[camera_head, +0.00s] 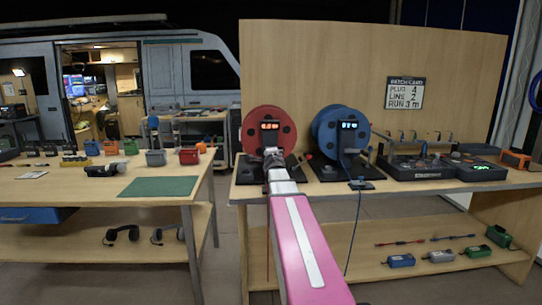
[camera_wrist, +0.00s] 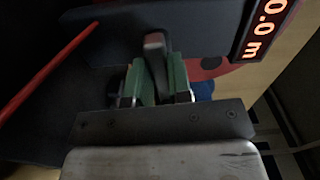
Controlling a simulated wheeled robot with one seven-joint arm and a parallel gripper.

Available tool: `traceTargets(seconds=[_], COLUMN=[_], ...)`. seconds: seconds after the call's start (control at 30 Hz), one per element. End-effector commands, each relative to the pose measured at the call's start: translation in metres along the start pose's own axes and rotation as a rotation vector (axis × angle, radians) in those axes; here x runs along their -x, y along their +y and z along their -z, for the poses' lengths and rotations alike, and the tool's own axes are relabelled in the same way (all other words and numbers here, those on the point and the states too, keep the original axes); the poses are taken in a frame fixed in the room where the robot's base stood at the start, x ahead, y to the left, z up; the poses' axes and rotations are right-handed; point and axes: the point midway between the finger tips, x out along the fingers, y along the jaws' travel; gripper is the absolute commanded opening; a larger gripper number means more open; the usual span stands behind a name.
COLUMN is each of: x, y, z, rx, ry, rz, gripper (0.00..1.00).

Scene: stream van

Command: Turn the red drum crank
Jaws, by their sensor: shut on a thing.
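The red drum (camera_head: 269,122) stands upright on a dark base at the left end of the right-hand bench, with a lit orange readout on its front. My gripper (camera_head: 273,157) is in front of its lower part and hides some of it. In the wrist view, my gripper (camera_wrist: 156,82) is shut with its green pads on either side of a dark upright grip, the crank handle (camera_wrist: 155,45). The rest of the crank is hidden. The readout (camera_wrist: 264,28) shows "0.0 m" at the upper right. A red cable (camera_wrist: 50,72) runs along the left.
A blue drum (camera_head: 340,125) stands close to the right, with a blue cable hanging down. Dark boxes (camera_head: 420,170) sit further right. A patch card (camera_head: 404,92) is on the back panel. A left table (camera_head: 100,190) holds a green mat (camera_head: 158,187); a floor gap separates the tables.

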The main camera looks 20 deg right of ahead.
Motion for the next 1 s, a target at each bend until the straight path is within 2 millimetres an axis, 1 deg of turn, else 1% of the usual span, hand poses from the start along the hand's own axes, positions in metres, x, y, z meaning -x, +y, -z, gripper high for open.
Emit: traceTargets(seconds=[0.27, 1.0], x=[0.0003, 0.0005], y=[0.0004, 0.0007], z=[-0.0001, -0.0001], rx=[0.214, 0.913], ry=[0.001, 0.001], rz=[-0.001, -0.002], gripper=[0.0, 0.0])
